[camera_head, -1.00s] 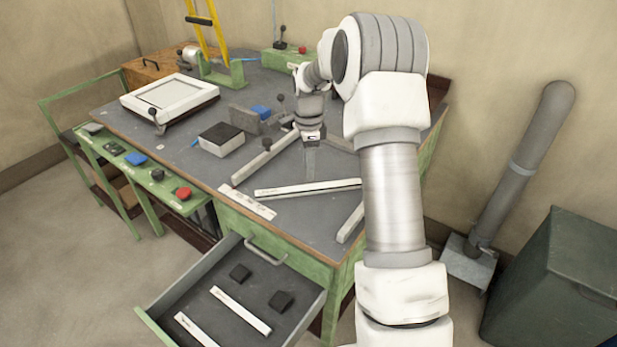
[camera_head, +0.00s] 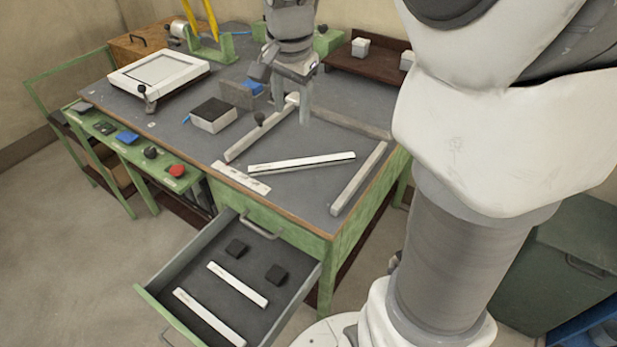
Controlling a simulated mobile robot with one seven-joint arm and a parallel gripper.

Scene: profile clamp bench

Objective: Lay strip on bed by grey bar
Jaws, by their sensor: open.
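A thin white strip with a dark edge (camera_head: 300,162) lies slantwise on the grey bench top, which I take to be the bed (camera_head: 290,192). Pale grey bars frame this area: one on the left (camera_head: 250,140), one on the right (camera_head: 358,180) and a darker grey one at the back (camera_head: 352,124). The strip is apart from the right bar; its left end lies near the left bar. My gripper (camera_head: 292,110) is open and empty, above the back of this area beyond the strip. Two more white strips, a shorter one (camera_head: 238,284) and a longer one (camera_head: 208,316), lie in the open drawer.
The drawer (camera_head: 165,285) juts from the bench front, holding two dark blocks. A white label plate (camera_head: 241,177) lies at the front edge. A black-topped box (camera_head: 212,115), a white framed panel (camera_head: 158,75) and a brown rack (camera_head: 368,60) stand around. My arm covers the right side.

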